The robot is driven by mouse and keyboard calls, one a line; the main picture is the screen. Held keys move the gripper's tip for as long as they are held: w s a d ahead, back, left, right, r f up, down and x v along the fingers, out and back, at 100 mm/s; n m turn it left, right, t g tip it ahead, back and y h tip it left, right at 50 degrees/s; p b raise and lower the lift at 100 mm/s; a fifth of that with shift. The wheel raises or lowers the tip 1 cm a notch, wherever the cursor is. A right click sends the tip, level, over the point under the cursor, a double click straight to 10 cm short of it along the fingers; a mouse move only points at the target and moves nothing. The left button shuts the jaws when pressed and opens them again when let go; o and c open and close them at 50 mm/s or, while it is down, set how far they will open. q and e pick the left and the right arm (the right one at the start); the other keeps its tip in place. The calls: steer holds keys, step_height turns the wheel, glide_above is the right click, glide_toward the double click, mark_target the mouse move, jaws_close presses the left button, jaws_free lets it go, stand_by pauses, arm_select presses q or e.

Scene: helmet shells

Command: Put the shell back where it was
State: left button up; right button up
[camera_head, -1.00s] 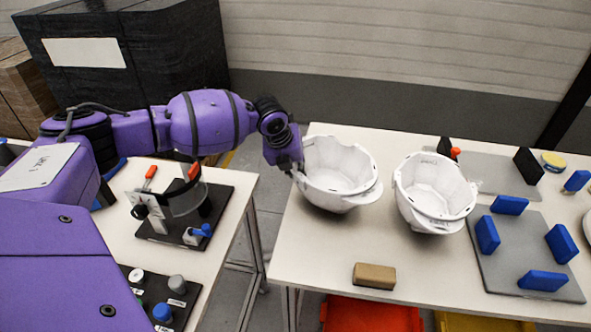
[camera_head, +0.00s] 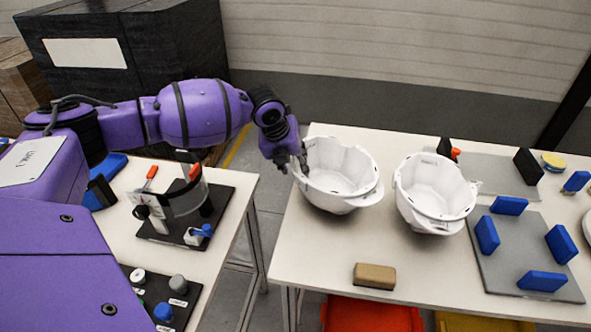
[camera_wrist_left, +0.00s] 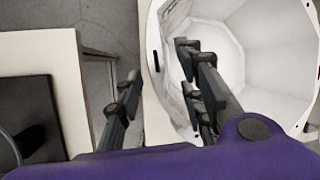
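Two white helmet shells rest open side up on the right-hand table. The left shell (camera_head: 345,180) is near the table's left edge. The right shell (camera_head: 436,190) stands beside it, apart from it. My left gripper (camera_head: 293,163) is at the left rim of the left shell. In the left wrist view the gripper (camera_wrist_left: 160,95) is open, with one finger outside the rim and the other over the bowl of the shell (camera_wrist_left: 265,50). Both fingers look clear of the shell wall, though contact lower down is hard to judge. My right gripper is not in view.
A grey plate (camera_head: 520,262) with several blue blocks lies right of the shells. A tan block (camera_head: 375,276) lies at the table's front. The left table holds a black fixture (camera_head: 222,205) with a clear curved guard. A floor gap separates the tables.

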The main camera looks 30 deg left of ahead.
arm_select(q)
steer(key=v, duration=0.8)
steer(key=shift+r, duration=0.4)
steer(key=shift+s+f, duration=0.1)
steer(key=shift+s, duration=0.05)
